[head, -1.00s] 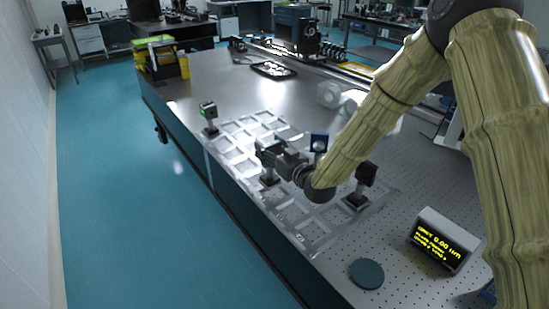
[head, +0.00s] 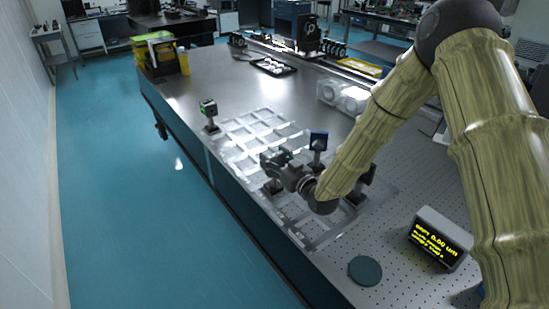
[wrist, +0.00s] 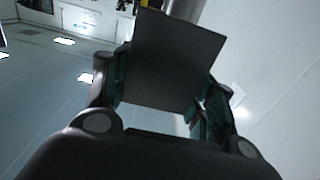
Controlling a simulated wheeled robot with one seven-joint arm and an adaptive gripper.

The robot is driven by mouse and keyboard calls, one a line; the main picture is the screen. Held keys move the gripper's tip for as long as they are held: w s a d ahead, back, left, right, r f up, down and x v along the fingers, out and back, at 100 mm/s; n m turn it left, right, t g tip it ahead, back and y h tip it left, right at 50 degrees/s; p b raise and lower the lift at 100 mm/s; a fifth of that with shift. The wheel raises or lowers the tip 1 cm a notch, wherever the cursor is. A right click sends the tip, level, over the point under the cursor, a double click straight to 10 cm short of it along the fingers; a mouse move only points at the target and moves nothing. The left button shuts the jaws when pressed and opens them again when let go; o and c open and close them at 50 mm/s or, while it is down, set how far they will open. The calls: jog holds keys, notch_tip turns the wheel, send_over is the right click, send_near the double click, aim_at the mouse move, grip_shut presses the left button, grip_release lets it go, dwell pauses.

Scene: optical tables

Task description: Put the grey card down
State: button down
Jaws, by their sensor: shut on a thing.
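My gripper (head: 274,160) is over the near left part of the table, among the small posts. In the wrist view it is shut on the grey card (wrist: 170,62), a flat dark grey square that stands up between the two fingers, slightly tilted. I cannot make out the card in the head view. The optical table (head: 215,75) lies under the gripper, with a pale tray-like grid (head: 262,128) on its top. Whether the card touches anything below is hidden.
A blue-framed optic (head: 318,142) stands just right of my gripper, and a small green-marked post (head: 208,110) stands to its upper left. A display box (head: 440,240) and a dark round disc (head: 365,270) are at the near right. Perforated tabletop is bare around them.

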jog(key=c, duration=0.5)
grip_release()
jog(key=b+v, duration=0.2)
jog(key=v, duration=1)
jog(key=shift+b, duration=0.3)
jog(key=shift+a, duration=0.1)
